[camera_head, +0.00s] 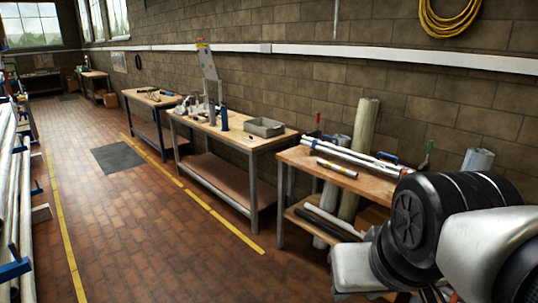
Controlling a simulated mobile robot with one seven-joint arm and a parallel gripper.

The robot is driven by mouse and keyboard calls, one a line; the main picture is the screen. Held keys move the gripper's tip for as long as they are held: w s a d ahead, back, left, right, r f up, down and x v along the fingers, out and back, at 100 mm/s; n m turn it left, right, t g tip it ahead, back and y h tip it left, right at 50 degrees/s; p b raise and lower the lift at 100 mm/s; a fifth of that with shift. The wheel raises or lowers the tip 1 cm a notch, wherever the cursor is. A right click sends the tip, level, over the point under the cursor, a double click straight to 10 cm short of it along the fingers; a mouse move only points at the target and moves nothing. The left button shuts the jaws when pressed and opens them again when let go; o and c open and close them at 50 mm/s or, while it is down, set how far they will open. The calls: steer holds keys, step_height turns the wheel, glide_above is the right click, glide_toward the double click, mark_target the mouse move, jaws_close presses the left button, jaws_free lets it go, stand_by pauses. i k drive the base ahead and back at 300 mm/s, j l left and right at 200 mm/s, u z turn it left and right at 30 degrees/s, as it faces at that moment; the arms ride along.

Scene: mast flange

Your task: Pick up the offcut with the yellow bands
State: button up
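A short pale tube with yellow bands (337,168), the offcut, lies on top of the nearest workbench (378,184), close to its front edge. It lies apart from the longer white tubes (352,153) behind it. My arm fills the lower right of the head view, in front of the right end of this bench. I cannot make out my gripper's fingers, so I cannot tell what they hold.
Longer tubes lie on the nearest bench's lower shelf (335,222), and rolls (365,125) lean behind it. A second bench (245,140) with a grey tray (264,127) stands to its left. A pipe rack (18,190) lines the left. The brick floor (160,215) between is clear.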

mark_target(343, 170)
steer(key=i, duration=1.55)
steer(key=i+j+z, duration=0.2)
steer(key=i, duration=0.25)
steer(key=i+j+z, duration=0.1)
steer(key=i+z, duration=0.15)
steer(key=i, duration=0.2)
steer(key=i+j+z, duration=0.2)
steer(key=i, duration=0.2)
steer(key=i+j+z, duration=0.35)
steer(key=z, duration=0.15)
steer(key=i+j+z, duration=0.45)
steer(key=k+j, duration=0.05)
